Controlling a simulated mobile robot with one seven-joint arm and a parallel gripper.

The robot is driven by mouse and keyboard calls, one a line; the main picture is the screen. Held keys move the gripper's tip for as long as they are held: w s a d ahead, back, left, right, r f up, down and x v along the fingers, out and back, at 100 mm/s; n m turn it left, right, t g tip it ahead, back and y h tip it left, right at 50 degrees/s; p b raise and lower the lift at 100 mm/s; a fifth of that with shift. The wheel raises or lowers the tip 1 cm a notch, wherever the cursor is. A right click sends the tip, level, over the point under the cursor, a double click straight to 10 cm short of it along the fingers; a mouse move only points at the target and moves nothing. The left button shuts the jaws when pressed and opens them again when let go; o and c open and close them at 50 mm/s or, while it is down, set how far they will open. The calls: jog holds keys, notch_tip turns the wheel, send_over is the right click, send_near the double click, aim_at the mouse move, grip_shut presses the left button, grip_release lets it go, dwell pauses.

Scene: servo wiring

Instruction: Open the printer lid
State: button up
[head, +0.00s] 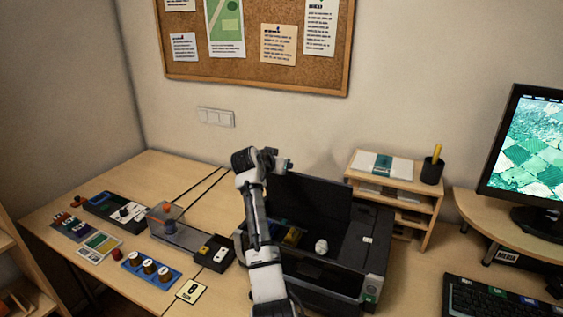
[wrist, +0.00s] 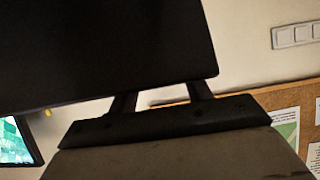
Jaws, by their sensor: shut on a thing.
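The black printer (head: 372,255) stands on the desk at the centre right in the head view. Its dark lid (head: 315,203) is raised steeply, and the inside shows below it. My gripper (head: 284,164) is at the lid's upper left edge, with my arm rising in front of the printer's left side. In the wrist view the lid (wrist: 100,45) is a large dark panel, and the fingers of my gripper (wrist: 163,98) reach to its edge. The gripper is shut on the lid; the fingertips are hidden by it.
Inside the printer are a yellow part (head: 293,236) and a white part (head: 321,246). A wooden shelf organiser (head: 408,196) stands close behind on the right. A corkboard (head: 255,45) hangs above.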

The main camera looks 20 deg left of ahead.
jog(key=shift+w+f+g+p, duration=0.3)
jog(key=shift+w+f+g, duration=0.05)
jog(key=shift+w+g, duration=0.1)
jog(key=shift+f, duration=0.1)
jog(key=o, duration=1.4)
jog(key=shift+r, duration=0.2)
jog(key=b+v, duration=0.4)
jog(key=v, duration=1)
jog(key=shift+f+b, duration=0.1)
jog(key=shift+b, duration=0.3)
